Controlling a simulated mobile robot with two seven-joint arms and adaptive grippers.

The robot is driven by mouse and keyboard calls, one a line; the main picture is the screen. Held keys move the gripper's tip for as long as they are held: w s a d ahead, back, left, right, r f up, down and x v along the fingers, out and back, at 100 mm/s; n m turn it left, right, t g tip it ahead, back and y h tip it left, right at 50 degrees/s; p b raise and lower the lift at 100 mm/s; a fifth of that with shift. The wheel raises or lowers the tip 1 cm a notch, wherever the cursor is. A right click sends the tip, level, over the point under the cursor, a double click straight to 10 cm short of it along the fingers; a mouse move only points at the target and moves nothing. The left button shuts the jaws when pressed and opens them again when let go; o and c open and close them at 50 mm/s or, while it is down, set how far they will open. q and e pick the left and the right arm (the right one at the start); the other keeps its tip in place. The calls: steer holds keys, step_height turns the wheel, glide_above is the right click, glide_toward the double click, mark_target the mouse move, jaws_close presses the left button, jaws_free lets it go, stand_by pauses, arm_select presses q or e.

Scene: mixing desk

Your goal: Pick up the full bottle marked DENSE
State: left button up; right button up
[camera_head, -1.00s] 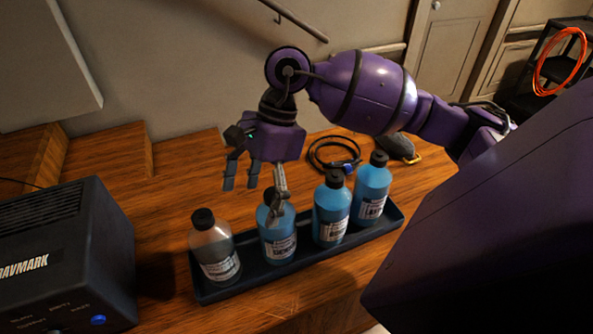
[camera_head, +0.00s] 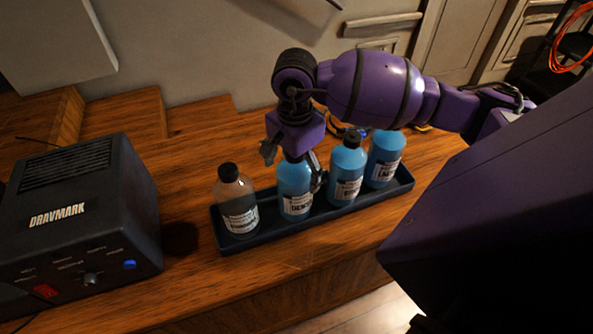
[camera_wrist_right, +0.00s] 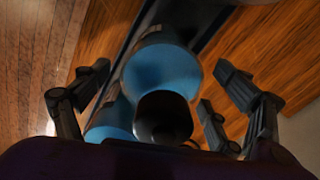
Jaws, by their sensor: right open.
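The blue bottle (camera_head: 294,177) with a label that reads like DENSE stands upright in the black tray (camera_head: 262,236), second from the left. It looks full of blue liquid. My right gripper (camera_head: 292,164) is over its top with one finger on each side, hiding its cap. In the right wrist view, a black cap (camera_wrist_right: 163,116) and a blue bottle body (camera_wrist_right: 160,72) sit between the open fingers of my right gripper (camera_wrist_right: 160,105). I cannot tell whether the fingers touch the bottle. My left gripper is not in view.
A mostly clear bottle (camera_head: 236,203) stands left of the DENSE bottle in the tray. Two more blue bottles, one close by (camera_head: 346,172) and one farther right (camera_head: 385,160), stand on its right. A dark DRAVMARK box (camera_head: 75,215) is at the left. Bare wood lies in front.

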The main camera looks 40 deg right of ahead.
steer(key=shift+f, duration=0.15)
steer(key=c, duration=2.1)
